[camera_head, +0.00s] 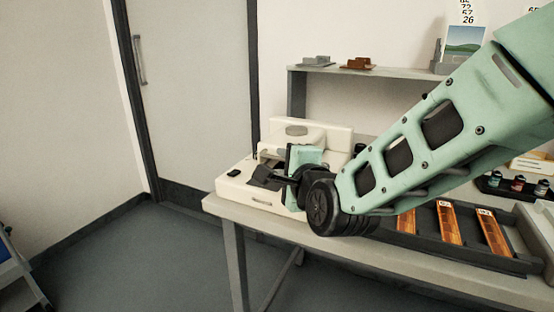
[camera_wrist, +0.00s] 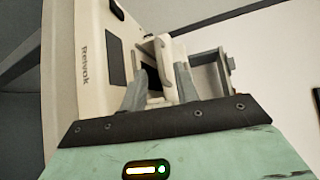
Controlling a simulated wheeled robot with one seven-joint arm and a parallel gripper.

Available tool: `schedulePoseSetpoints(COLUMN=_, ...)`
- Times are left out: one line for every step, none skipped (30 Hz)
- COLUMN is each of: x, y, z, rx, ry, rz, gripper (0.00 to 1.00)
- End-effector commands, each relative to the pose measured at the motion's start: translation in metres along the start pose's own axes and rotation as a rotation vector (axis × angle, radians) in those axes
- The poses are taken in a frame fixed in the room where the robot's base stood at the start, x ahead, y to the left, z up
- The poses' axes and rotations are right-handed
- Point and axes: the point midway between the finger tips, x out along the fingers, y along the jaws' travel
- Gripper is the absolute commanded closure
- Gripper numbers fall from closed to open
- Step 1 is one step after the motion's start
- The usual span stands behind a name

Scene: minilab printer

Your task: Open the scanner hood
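The cream scanner (camera_head: 262,197) stands at the left end of the table, with a pale raised part that looks like its hood (camera_head: 297,134) on top. In the wrist view its cream body with dark lettering (camera_wrist: 88,75) fills the left side. A small cream loop, apparently the hood handle (camera_wrist: 157,48), lies between the two grey fingers. My gripper (camera_head: 264,177) is in front of the scanner; it also shows in the wrist view (camera_wrist: 161,82). The fingers are apart, one on each side of the loop. Whether both press on it cannot be told.
A dark tray (camera_head: 470,255) with orange strips lies on the table to the right, below my arm. Small bottles (camera_head: 518,184) stand at the far right. A shelf (camera_head: 370,72) rises behind. A closed door (camera_head: 195,85) is on the left, with clear floor before it.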

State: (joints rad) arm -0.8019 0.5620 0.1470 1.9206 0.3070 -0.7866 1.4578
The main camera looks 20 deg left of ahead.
Motion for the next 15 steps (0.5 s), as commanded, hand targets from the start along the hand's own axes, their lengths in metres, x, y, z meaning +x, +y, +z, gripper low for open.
schedulePoseSetpoints(x=0.01, y=0.001, z=0.0, rx=0.0, ry=0.001, rz=0.001, gripper=0.69)
schedulePoseSetpoints(x=0.015, y=0.0, z=0.0, rx=-0.001, ry=0.001, rz=0.0, gripper=0.69)
schedulePoseSetpoints(x=0.021, y=0.001, z=0.0, rx=-0.001, ry=0.001, rz=0.0, gripper=0.69)
schedulePoseSetpoints(x=0.024, y=0.0, z=0.0, rx=0.0, ry=0.001, rz=0.0, gripper=0.69)
schedulePoseSetpoints(x=0.028, y=0.0, z=0.0, rx=0.0, ry=0.0, rz=0.0, gripper=0.69)
schedulePoseSetpoints(x=0.032, y=0.001, z=0.0, rx=0.0, ry=0.0, rz=0.001, gripper=0.69)
schedulePoseSetpoints(x=0.035, y=0.001, z=0.0, rx=-0.001, ry=0.0, rz=0.001, gripper=0.69)
schedulePoseSetpoints(x=0.037, y=0.0, z=0.0, rx=-0.001, ry=0.0, rz=0.0, gripper=0.69)
schedulePoseSetpoints(x=0.039, y=0.0, z=0.0, rx=-0.001, ry=0.0, rz=0.0, gripper=0.69)
schedulePoseSetpoints(x=0.041, y=0.0, z=0.0, rx=-0.001, ry=0.0, rz=0.0, gripper=0.69)
schedulePoseSetpoints(x=0.042, y=0.0, z=0.0, rx=-0.001, ry=0.0, rz=0.0, gripper=0.69)
schedulePoseSetpoints(x=0.043, y=0.0, z=0.0, rx=-0.001, ry=0.0, rz=0.001, gripper=0.69)
schedulePoseSetpoints(x=0.043, y=0.0, z=0.0, rx=-0.001, ry=0.0, rz=0.001, gripper=0.69)
schedulePoseSetpoints(x=0.043, y=0.0, z=0.0, rx=-0.001, ry=0.0, rz=0.001, gripper=0.69)
schedulePoseSetpoints(x=0.043, y=0.0, z=0.0, rx=-0.001, ry=0.0, rz=0.001, gripper=0.69)
